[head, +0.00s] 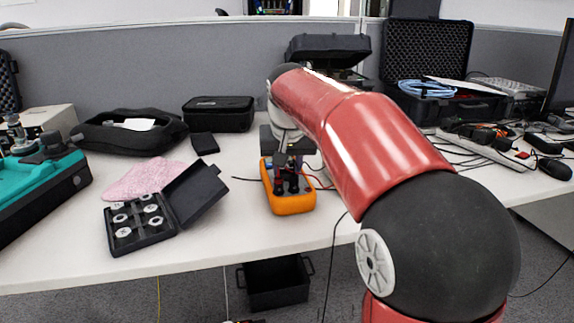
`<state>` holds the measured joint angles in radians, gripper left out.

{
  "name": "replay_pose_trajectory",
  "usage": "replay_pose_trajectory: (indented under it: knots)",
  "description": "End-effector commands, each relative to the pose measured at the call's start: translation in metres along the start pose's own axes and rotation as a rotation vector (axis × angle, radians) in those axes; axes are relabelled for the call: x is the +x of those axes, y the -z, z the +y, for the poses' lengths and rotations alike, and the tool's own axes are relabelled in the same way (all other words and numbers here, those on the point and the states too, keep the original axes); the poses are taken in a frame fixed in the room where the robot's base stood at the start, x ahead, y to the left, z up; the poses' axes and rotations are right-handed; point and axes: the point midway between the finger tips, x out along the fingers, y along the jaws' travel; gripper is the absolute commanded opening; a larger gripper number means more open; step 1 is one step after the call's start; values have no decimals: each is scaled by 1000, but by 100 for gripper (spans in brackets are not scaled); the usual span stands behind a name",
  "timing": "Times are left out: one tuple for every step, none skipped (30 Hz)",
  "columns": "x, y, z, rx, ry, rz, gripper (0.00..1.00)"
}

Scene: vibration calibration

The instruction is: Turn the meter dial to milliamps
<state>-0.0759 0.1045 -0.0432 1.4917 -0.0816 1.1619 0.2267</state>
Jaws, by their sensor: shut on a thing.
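The meter (291,206) is a handheld unit in an orange case, lying on the white table just right of the middle of the table's front. Thin red and black leads run from it. My red arm reaches over from the right, and my gripper (288,184) points down onto the meter's face. Its dark fingers are shut on the meter's dial, which they hide. The dial's pointer and markings cannot be read, and the display is hidden too.
An open black case with metal weights (138,222) and a pink cloth (143,180) lie left of the meter. A black pouch (130,132) and a black case (218,114) stand behind. Power strips and cables (490,146) crowd the right. Bare table (222,228) shows left of the meter.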

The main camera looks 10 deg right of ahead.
Motion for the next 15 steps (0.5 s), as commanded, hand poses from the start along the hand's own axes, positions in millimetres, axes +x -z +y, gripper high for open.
replay_pose_trajectory:
  knots:
    - [0, 0, 0, 2, -1, 0, 10]
    - [0, 0, 0, 3, -2, 0, 10]
    - [0, 0, 0, 7, -4, 0, 10]
    - [-1, 0, 0, 12, -6, 0, 10]
    - [-1, 0, 0, 18, -9, 0, 10]
    - [-1, 0, 0, 29, -13, 0, 10]
    - [-1, 0, 0, 38, -17, 0, 10]
    - [-1, 0, 0, 51, -22, 0, 10]
    - [-1, 0, -1, 68, -29, 0, 10]
    - [-1, 1, -1, 82, -36, 0, 9]
    - [-2, 1, -1, 99, -43, 0, 9]
    - [-2, 1, -1, 124, -52, 0, 9]
    - [-2, 1, -2, 143, -61, 0, 9]
    - [-2, 1, -2, 163, -70, 0, 9]
    - [-2, 1, -2, 193, -81, -1, 9]
